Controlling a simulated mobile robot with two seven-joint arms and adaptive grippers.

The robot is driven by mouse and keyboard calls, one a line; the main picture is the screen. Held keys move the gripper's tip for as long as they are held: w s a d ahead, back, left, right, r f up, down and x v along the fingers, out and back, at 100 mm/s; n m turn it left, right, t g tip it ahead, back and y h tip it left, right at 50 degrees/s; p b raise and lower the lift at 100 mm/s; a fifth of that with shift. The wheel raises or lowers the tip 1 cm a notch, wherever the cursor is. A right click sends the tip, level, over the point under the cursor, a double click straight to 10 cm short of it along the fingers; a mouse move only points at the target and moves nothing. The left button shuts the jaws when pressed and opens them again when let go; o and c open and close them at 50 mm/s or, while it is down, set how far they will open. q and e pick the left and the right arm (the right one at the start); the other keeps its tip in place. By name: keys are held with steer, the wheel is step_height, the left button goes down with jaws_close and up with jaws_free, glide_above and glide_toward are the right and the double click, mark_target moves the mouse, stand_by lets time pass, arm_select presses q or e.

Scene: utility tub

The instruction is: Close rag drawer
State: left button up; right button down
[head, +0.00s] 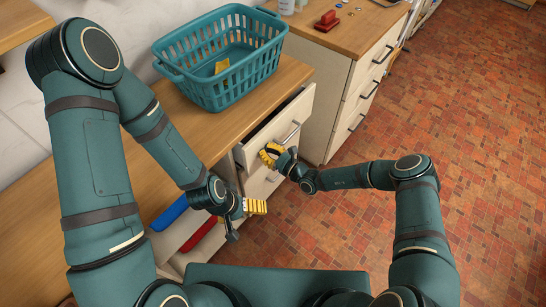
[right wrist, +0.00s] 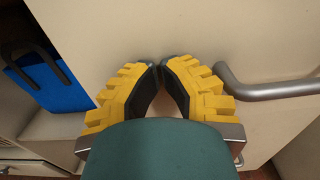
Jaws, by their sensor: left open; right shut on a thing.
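The drawer (head: 297,112) under the counter is pulled part way out in the head view. It has a pale front and a grey bar handle (head: 291,134). My right gripper (head: 270,153) is at the drawer front, to the left of the handle. In the right wrist view its yellow fingers (right wrist: 160,72) are closed with the tips near each other against the pale front (right wrist: 195,35), and the handle (right wrist: 265,88) is beside them on the right. What lies between the fingers is hard to make out. My left gripper (head: 246,216) is open, lower and to the left.
A teal basket (head: 215,88) with a yellow item (head: 222,67) stands on the wooden counter (head: 215,128). Blue (head: 168,213) and red (head: 200,234) items are on the open shelf below. Another cabinet (head: 345,95) stands beyond the drawer. The tiled floor (head: 460,110) at right is clear.

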steer(key=b+x, duration=0.1)
steer(key=x, duration=0.3)
steer(key=shift+a, duration=0.1)
arm_select(q)
steer(key=shift+w+d+f, duration=0.1)
steer(key=shift+f, duration=0.5)
arm_select(e)
steer(key=shift+w+a, duration=0.1)
steer(key=shift+a, duration=0.05)
steer(key=shift+r, duration=0.1)
